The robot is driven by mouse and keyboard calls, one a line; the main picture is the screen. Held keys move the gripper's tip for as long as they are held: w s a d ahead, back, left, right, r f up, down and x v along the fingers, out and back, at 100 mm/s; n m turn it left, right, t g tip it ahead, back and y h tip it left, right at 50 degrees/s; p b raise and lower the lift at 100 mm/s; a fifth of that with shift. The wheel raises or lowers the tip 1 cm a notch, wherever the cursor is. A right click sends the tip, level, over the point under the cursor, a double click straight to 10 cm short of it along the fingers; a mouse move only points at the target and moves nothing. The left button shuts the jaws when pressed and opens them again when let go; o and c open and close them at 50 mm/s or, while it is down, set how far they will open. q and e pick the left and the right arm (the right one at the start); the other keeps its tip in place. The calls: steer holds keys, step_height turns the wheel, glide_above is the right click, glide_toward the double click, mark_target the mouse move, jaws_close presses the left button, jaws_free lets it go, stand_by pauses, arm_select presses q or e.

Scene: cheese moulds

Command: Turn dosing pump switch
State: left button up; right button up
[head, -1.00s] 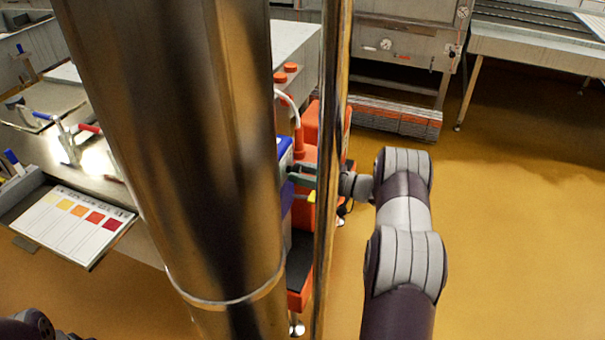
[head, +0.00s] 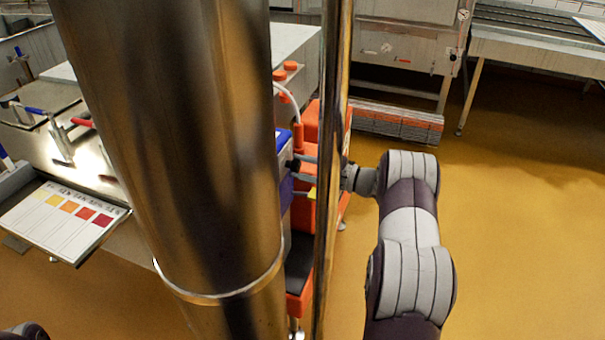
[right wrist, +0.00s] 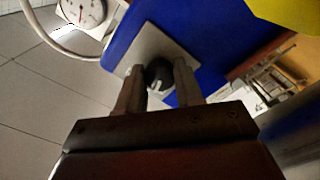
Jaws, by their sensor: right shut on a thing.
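The dosing pump switch is a round black knob (right wrist: 158,74) with a white mark, on a grey plate (right wrist: 150,50) on the front of a blue housing (right wrist: 205,35). My right gripper (right wrist: 159,84) has one finger on each side of the knob and is shut on it. In the head view, my right gripper (head: 298,168) reaches in from the right to the blue housing (head: 286,150); the knob is hidden there. A shiny metal column hides part of the housing. My left gripper is not in view.
Orange equipment (head: 307,125) stands behind the blue housing. A round gauge (right wrist: 85,12) and pale hose show in the right wrist view. A colour chart (head: 62,218) lies at left. The yellow floor (head: 510,250) at right is clear.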

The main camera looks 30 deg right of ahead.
steer(key=shift+n+b, duration=0.75)
steer(key=shift+n, duration=0.35)
steer(key=o, duration=1)
steer(key=p+v, duration=0.1)
steer(key=v, duration=1.1)
steer(key=shift+s+d, duration=0.25)
steer(key=shift+d, duration=0.05)
stand_by(4.4)
